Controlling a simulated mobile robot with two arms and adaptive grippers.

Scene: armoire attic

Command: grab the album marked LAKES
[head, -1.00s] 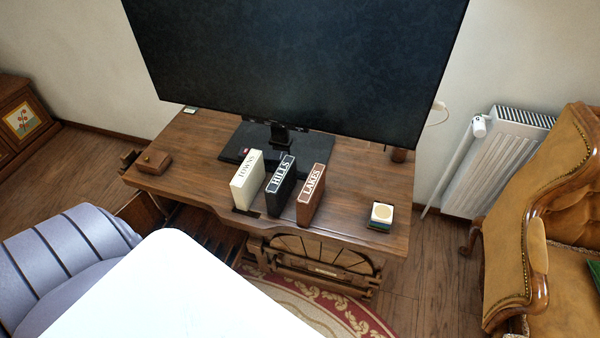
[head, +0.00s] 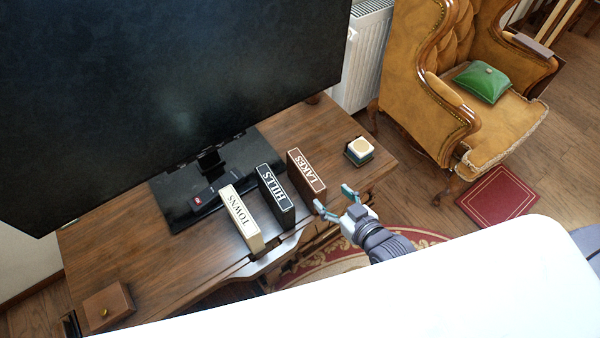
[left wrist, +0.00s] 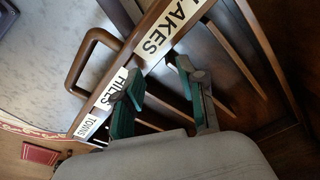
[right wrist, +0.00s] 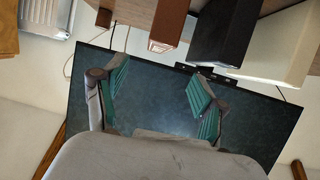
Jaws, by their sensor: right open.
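The album marked LAKES (head: 308,172) is reddish brown and stands upright on the desk, rightmost of three. It also shows at the top of the right wrist view (right wrist: 170,24). My right gripper (head: 333,198) is open and empty, just right of and in front of LAKES, apart from it; it also shows in the right wrist view (right wrist: 156,72). The black HILLS album (head: 276,194) and cream TOWNS album (head: 243,220) stand to its left. My left gripper (left wrist: 158,72) is open and empty over a wooden rack (left wrist: 150,30) labelled LAKES, HILLS and TOWNS.
A large monitor (head: 170,90) stands behind the albums, with a remote (head: 212,192) on its base. A small coaster stack (head: 359,150) lies right of LAKES. A wooden box (head: 108,306) sits at the desk's left end. An armchair (head: 415,70) stands at the right.

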